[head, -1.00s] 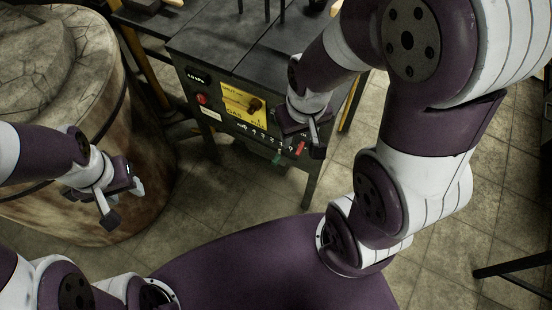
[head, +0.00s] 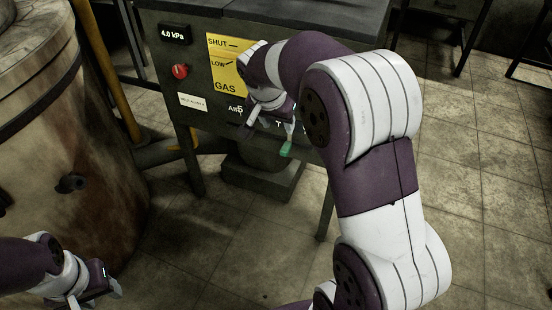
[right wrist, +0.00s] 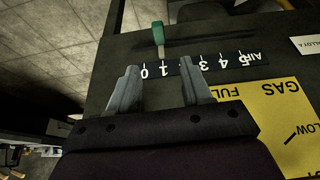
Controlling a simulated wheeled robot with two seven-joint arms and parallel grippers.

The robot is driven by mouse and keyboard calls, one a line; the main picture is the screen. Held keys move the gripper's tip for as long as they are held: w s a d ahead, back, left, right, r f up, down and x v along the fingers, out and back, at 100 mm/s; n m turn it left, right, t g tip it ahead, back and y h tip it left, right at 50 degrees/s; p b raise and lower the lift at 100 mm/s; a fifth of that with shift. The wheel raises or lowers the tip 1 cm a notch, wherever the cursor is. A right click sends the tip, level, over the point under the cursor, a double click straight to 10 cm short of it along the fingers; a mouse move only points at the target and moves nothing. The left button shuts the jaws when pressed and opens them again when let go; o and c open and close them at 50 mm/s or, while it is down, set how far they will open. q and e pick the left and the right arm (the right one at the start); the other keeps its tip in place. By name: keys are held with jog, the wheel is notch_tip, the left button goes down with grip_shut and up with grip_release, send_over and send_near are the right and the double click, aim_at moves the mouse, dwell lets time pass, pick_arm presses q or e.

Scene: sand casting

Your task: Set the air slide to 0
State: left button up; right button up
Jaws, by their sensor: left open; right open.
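The air slide's green handle (right wrist: 158,38) sticks out at a slot by the numbered AIR scale (right wrist: 250,60) in the right wrist view. It stands near the low-number end, around 1 and a little off 0; the exact reading is unclear. The green handle (head: 287,149) also shows below the panel in the head view. My right gripper (right wrist: 160,88) is open and empty, its fingers spread either side of the handle's line but short of it. In the head view my right gripper (head: 268,122) covers much of the scale. My left gripper (head: 92,292) is open, low at the left.
The panel carries a 4.0 kPa display (head: 174,35), a red button (head: 180,71) and a yellow GAS plate (head: 227,70), partly hidden by my right arm. A large round furnace-like body (head: 70,150) stands left. Floor below the panel is partly clear.

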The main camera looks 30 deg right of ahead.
aim_at(286, 146)
jog(key=b+x, duration=0.6)
jog(key=x, duration=0.6)
jog(key=shift+f, duration=0.3)
jog(key=shift+d+f, duration=0.15)
jog(key=shift+f, duration=0.1)
